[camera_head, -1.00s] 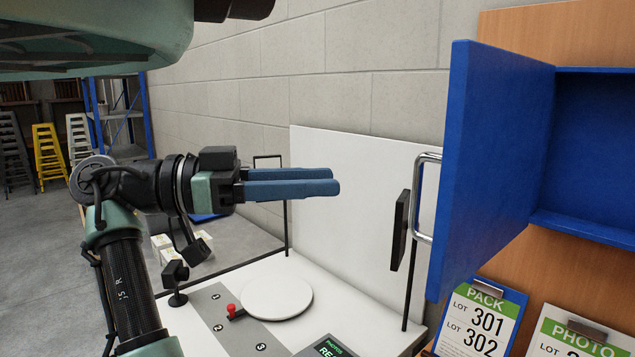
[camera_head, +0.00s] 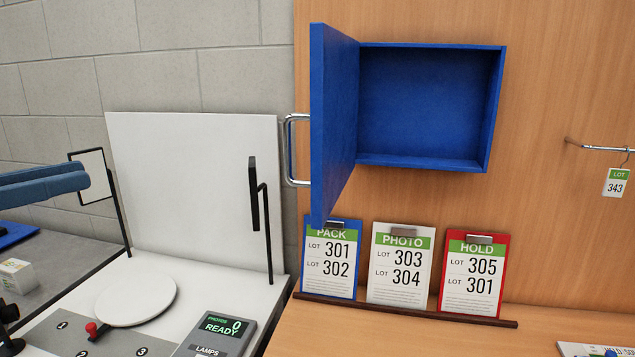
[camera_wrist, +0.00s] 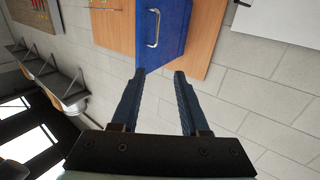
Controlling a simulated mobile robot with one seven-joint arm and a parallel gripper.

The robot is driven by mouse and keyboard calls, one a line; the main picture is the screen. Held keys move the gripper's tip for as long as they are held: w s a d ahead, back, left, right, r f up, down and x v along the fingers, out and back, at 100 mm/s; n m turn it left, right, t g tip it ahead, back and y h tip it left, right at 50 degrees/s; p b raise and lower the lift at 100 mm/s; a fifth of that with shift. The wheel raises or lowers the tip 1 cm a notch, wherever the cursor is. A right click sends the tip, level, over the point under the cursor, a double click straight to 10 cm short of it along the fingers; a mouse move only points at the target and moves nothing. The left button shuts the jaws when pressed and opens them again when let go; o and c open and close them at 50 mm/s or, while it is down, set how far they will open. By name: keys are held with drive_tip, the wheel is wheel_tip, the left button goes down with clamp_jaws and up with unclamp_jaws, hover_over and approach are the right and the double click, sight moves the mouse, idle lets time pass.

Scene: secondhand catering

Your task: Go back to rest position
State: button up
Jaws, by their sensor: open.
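My gripper (camera_wrist: 157,75) is open and empty in the wrist view, its two blue fingers apart with nothing between them. In the head view only the blue fingers (camera_head: 45,187) show at the left edge, in the air left of the white backdrop board. The blue wall cabinet (camera_head: 425,110) hangs on the wood panel with its door (camera_head: 335,120) swung open toward me, and its inside is empty. The door's metal handle (camera_head: 288,150) is apart from my fingers. In the wrist view the handle (camera_wrist: 153,28) shows beyond the fingertips.
Three clipboards, blue PACK (camera_head: 331,260), white PHOTO (camera_head: 400,264) and red HOLD (camera_head: 474,274), stand on a ledge under the cabinet. A white round turntable (camera_head: 136,299) lies before the white board (camera_head: 200,185). A dark panel on a post (camera_head: 254,195) stands beside the cabinet door.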

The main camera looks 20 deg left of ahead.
drive_tip(key=w+d+f+n+t+y, duration=0.15)
drive_tip(key=w+d, duration=0.25)
drive_tip(key=w, duration=0.4)
drive_tip(key=w+d+n+g+y, duration=0.1)
drive_tip(key=w+d+n+y, duration=0.15)
drive_tip(key=w+d, duration=0.35)
drive_tip(key=w+d+r+y, duration=0.1)
drive_tip(key=d, duration=0.1)
drive_tip(key=w+d+t+y, duration=0.1)
drive_tip(key=w+d, duration=0.1)
drive_tip(key=w+d+r+t+y, duration=0.1)
drive_tip(key=d, duration=0.2)
drive_tip(key=shift+w+r+t, duration=0.15)
drive_tip(key=shift+r+t, duration=0.1)
drive_tip(key=shift+r, duration=0.1)
drive_tip(key=s+d+r+t, duration=0.4)
drive_tip(key=s+d+r, duration=0.1)
drive_tip(key=d, duration=0.5)
drive_tip(key=s+d+r+t, duration=0.4)
drive_tip(key=s+d+r, duration=0.2)
drive_tip(key=s+d, duration=0.2)
drive_tip(key=shift+d+n, duration=0.3)
drive_tip(key=shift+d, duration=0.95)
